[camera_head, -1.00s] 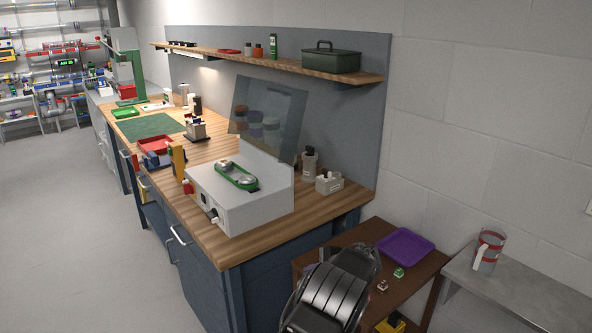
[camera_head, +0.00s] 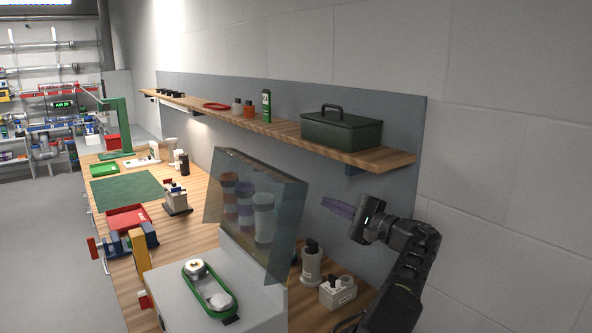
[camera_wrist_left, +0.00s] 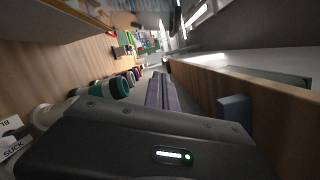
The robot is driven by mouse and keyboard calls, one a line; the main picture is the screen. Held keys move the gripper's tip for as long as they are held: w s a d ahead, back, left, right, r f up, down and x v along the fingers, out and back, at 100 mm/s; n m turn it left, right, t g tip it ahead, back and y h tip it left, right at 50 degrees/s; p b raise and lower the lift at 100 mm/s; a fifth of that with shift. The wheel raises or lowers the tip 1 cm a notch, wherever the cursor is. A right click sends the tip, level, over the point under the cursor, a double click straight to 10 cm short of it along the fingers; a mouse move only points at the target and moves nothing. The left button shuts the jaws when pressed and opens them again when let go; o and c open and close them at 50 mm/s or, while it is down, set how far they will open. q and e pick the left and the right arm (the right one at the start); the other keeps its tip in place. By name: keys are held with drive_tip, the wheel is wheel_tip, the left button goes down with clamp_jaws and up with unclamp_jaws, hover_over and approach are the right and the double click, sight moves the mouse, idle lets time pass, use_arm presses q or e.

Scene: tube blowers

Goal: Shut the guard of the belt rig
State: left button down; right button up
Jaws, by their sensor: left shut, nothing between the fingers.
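The belt rig (camera_head: 225,285) is a pale grey box on the bench, with a green belt looped around two round pulleys on its top. Its guard (camera_head: 245,205) is a clear tinted panel standing raised at the back of the rig; jars show through it. My left gripper (camera_head: 338,208) is shut and empty, to the right of the guard, apart from it in the picture, and below the shelf. Its shut purple-grey fingers also show in the left wrist view (camera_wrist_left: 161,93). I cannot make out the guard in that view. My right gripper is not in view.
A wooden shelf (camera_head: 285,133) with a green toolbox (camera_head: 341,130) runs above the gripper. A yellow block (camera_head: 138,249) and a red tray (camera_head: 128,217) are to the left.

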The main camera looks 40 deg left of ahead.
use_arm(q)
drive_tip(key=shift+s+d+r, duration=0.1)
drive_tip(key=shift+d+r, duration=0.15)
drive_tip(key=shift+r, duration=0.7)
drive_tip(key=s+a+r+p, duration=0.1)
drive_tip(key=a, duration=0.4)
drive_tip(key=s+a+r+p, duration=0.1)
drive_tip(key=a+p, duration=0.1)
drive_tip(key=a, duration=0.4)
drive_tip(key=shift+s+r, duration=0.3)
drive_tip(key=shift+a, duration=0.1)
